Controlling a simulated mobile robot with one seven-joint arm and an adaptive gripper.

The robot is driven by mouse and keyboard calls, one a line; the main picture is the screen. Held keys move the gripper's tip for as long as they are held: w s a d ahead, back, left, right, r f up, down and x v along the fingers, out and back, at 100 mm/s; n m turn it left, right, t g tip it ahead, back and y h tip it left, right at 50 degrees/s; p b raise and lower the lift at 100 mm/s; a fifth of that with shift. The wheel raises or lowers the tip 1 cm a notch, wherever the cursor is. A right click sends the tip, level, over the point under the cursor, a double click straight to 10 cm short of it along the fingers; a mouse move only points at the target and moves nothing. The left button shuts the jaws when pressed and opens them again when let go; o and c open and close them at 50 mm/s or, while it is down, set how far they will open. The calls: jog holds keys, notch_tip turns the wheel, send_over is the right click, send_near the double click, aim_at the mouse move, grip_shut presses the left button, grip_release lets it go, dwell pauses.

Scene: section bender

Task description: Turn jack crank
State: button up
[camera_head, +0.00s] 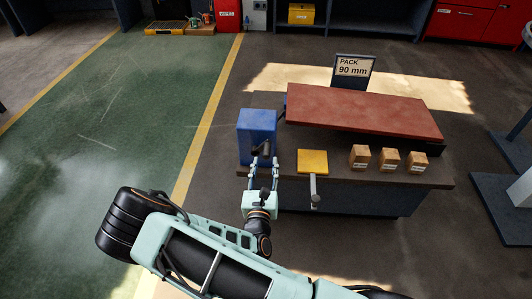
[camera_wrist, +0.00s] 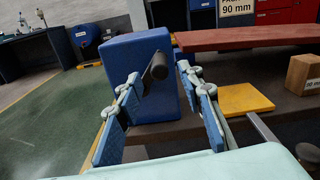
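A blue box-shaped unit (camera_head: 256,123) stands at the left end of the bench and also shows in the wrist view (camera_wrist: 122,50). A dark round crank handle (camera_wrist: 157,68) sticks out from its front. My gripper (camera_head: 263,163) is at the front of the blue unit. In the wrist view its fingers (camera_wrist: 160,78) are spread apart, with the handle's end between their tips. I see gaps beside the handle, and no clear contact. The crank's arm and pivot are mostly hidden.
A red-brown slab (camera_head: 365,110) covers the back of the bench (camera_head: 435,178). A yellow plate (camera_head: 313,161) with a grey bar (camera_head: 313,187) lies right of my gripper. Three wooden blocks (camera_head: 389,159) stand farther right. A "PACK 90 mm" sign (camera_head: 354,67) stands behind. Green floor is clear leftward.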

aim_at(266, 158)
jog(key=w+b, duration=0.1)
jog(key=w, duration=0.5)
jog(key=shift+w, duration=0.15)
jog(key=shift+d, duration=0.1)
jog(key=shift+c, duration=0.2)
grip_shut()
